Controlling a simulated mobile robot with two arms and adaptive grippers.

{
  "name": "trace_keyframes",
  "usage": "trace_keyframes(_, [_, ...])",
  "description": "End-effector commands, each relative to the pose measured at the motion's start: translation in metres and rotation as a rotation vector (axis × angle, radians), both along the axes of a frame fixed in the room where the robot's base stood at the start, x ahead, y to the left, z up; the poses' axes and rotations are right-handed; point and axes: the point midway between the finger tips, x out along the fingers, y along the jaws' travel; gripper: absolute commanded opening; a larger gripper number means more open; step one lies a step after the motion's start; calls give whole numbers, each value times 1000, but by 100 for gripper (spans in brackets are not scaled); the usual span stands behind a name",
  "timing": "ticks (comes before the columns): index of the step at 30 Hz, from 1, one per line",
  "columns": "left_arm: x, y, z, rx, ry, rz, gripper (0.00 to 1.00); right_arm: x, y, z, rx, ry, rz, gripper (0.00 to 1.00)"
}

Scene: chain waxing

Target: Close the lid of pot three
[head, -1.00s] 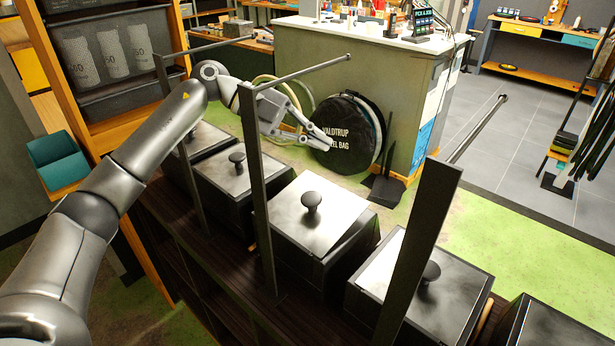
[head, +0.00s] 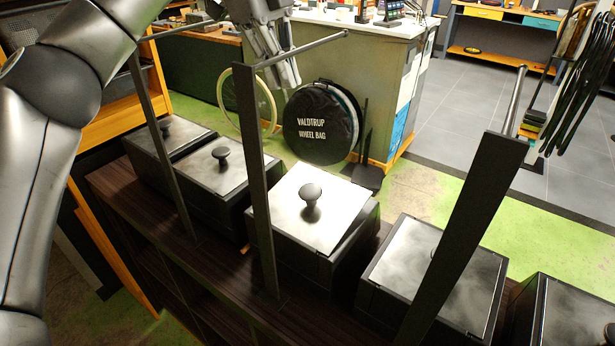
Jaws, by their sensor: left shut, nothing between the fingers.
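Several dark metal pots stand in a row. The third from the left in view has a bright metal lid (head: 285,205) with a dark round knob (head: 311,190) on top. The lid lies over the pot body (head: 285,255); a dark line runs along its right edge, and I cannot tell if it sits fully flush. My left gripper (head: 290,84) is at the top, above and behind this pot in the picture. It points downward, is shut and empty, and is apart from the knob. My right gripper is not in view.
Lidded pots stand on both sides, the second (head: 212,172) to the left and the fourth (head: 430,275) to the right. Dark upright posts (head: 258,185) with rods rise in front of the pots. A wheel bag (head: 322,146) leans on the counter behind.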

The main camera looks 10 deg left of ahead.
Motion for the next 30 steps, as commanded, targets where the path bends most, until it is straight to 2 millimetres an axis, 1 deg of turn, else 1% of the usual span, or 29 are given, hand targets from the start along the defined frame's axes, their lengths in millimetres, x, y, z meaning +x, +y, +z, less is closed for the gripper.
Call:
trace_keyframes(1, [0, -2, -9, 0, 3, -3, 0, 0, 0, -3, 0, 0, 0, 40])
trace_keyframes(5, [-2, -7, -29, -3, 3, -5, 0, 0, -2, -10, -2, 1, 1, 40])
trace_keyframes(9, [-4, -14, -54, -3, 4, -5, 0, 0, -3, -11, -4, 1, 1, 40])
trace_keyframes(11, [-4, -18, -64, -2, 3, -4, 0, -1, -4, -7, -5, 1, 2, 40])
trace_keyframes(21, [-10, -39, -133, -3, 3, -4, 0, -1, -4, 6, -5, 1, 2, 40])
trace_keyframes(24, [-11, -44, -152, -3, 2, -4, 0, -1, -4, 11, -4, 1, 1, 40])
trace_keyframes(27, [-12, -49, -166, -4, 2, -3, 0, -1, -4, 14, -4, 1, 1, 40])
trace_keyframes(30, [-12, -52, -177, -4, 1, -3, 0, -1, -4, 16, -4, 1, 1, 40])
